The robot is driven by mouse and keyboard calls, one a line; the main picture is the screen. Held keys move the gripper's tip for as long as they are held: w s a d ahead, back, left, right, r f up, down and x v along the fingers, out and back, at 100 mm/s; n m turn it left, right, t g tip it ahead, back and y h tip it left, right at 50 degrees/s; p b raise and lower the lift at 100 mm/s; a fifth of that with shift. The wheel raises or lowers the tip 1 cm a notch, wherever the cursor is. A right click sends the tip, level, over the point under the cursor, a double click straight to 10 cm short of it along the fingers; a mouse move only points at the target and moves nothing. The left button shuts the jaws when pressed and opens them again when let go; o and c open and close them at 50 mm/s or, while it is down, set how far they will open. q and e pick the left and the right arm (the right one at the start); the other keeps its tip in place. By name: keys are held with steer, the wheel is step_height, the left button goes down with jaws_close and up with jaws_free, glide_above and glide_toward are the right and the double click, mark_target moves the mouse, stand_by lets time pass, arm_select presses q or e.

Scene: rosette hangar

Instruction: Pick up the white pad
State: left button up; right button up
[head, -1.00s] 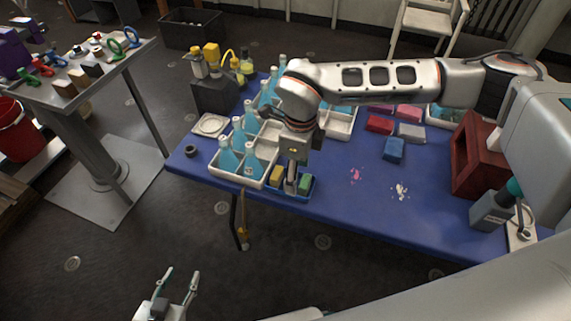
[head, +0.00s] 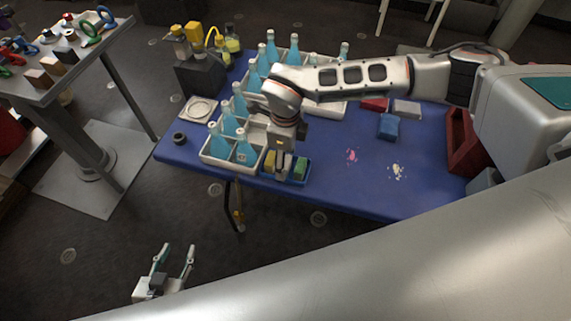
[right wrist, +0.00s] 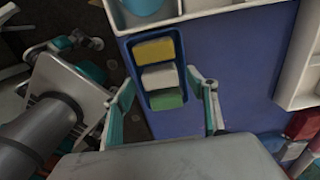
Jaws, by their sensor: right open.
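The white pad (right wrist: 159,77) lies in a small blue tray (right wrist: 151,105), between a yellow pad (right wrist: 154,50) and a green pad (right wrist: 166,99). My right gripper (right wrist: 161,76) is open, its fingers reaching to either side of the tray in the right wrist view. In the head view, my right gripper (head: 282,172) hangs over the tray (head: 297,182) at the table's front edge and hides the white pad there. My left gripper (head: 177,247) is open and empty, low over the floor, away from the table.
A white divided crate with blue bottles (head: 246,146) stands just left of and behind the tray. A blue block (head: 389,126) and a pale grey-white block (head: 407,107) lie further right on the blue table (head: 330,190). The table's middle is mostly clear.

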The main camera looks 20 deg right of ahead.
steer(key=shift+f, duration=0.1)
steer(key=c, duration=0.8)
steer(key=shift+c, duration=0.2)
step_height(320, 180, up, 20)
steer(key=shift+b, duration=0.3)
steer(key=shift+c, duration=1.3)
